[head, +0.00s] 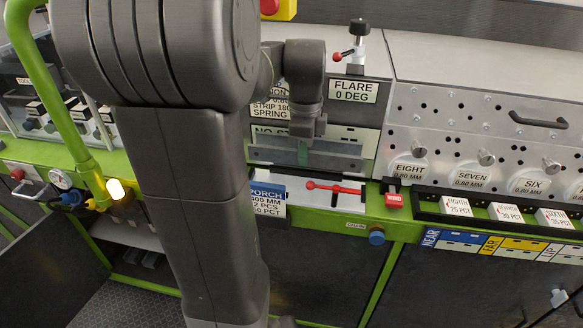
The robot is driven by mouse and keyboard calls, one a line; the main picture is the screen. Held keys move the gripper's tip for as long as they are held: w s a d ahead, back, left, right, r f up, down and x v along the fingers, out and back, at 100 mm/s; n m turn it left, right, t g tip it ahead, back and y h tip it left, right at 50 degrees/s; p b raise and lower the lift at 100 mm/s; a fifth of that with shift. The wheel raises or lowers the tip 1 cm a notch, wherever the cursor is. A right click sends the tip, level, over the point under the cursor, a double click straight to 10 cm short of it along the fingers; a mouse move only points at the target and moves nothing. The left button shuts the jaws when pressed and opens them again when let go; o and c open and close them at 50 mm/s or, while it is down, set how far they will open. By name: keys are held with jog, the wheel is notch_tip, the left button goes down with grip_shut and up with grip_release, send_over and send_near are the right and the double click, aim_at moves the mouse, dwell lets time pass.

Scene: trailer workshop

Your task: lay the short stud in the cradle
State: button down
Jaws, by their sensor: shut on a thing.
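My gripper (303,132) points down in front of the panel labelled FLARE 0 DEG. The fingertips are too small and dark to make out. I cannot tell whether the bar touches the panel behind it or hangs clear. No cradle can be told for certain. A white-faced piece with a red handle (337,188) shows just below the bar.
My arm hides much of the left middle. A green rail (402,226) runs along the bench front. On the right stand a panel with knobs (487,158) and a black tray (427,208) of white boxes. A red block (394,200) sits left of that tray.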

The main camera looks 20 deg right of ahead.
aim_at(301, 194)
jog(key=shift+w+f, duration=0.2)
jog(key=shift+w, duration=0.15)
notch_tip(301, 194, down, 10)
jog(key=shift+r, duration=0.25)
jog(key=shift+f, duration=0.2)
jog(key=c, duration=1.5)
grip_release()
jog(key=shift+r, duration=0.15)
notch_tip(301, 194, up, 12)
jog(key=shift+r, duration=0.1)
